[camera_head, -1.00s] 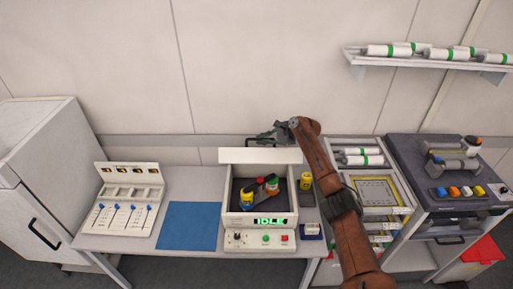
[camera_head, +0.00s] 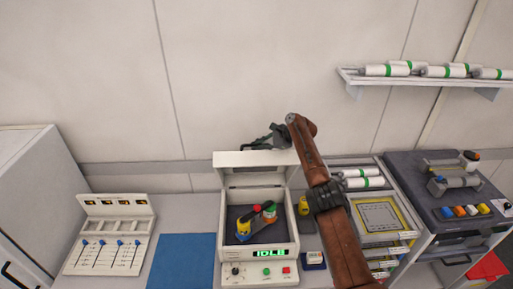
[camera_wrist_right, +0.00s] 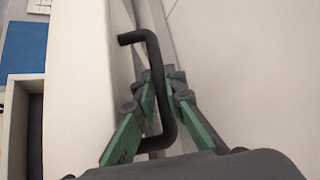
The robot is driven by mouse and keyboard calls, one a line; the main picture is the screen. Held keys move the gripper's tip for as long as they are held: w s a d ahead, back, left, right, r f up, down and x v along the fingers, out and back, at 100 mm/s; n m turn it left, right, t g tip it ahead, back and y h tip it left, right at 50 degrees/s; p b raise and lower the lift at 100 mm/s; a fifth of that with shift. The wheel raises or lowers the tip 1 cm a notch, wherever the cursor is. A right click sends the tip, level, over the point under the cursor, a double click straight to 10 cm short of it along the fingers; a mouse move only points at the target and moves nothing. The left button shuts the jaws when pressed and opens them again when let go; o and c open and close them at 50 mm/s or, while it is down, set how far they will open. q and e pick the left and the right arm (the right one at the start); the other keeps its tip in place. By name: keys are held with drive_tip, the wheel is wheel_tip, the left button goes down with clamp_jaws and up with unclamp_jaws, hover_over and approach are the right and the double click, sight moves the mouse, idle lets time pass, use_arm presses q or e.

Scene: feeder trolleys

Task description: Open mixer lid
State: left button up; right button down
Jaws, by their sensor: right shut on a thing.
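The mixer (camera_head: 225,225) is a white box with a green "IDLE" display, standing on the bench in the head view. Its white lid (camera_head: 235,180) stands raised at the back, so the dark inside is uncovered. A yellow jar (camera_head: 243,229) and a green-and-orange jar (camera_head: 269,214) show inside, near a red knob. My right gripper (camera_head: 262,142) is at the lid's top edge. In the right wrist view, its green fingers (camera_wrist_right: 160,105) are shut on the black lid handle (camera_wrist_right: 157,62), beside the white lid (camera_wrist_right: 80,80). My left gripper is out of view.
A blue mat (camera_head: 183,262) and a panel with sliders (camera_head: 110,245) are on the left. A yellow jar (camera_head: 304,206) stands right of the mixer, near my right arm. A rack with a framed screen (camera_head: 378,214) is further right. A wall shelf (camera_head: 420,82) holds white rolls.

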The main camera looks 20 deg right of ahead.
drive_tip(key=shift+d+f, duration=0.1)
drive_tip(key=c, duration=2.3)
unclamp_jaws()
drive_tip(key=shift+o, duration=0.2)
drive_tip(key=shift+s, duration=0.1)
drive_tip(key=v, duration=1.2)
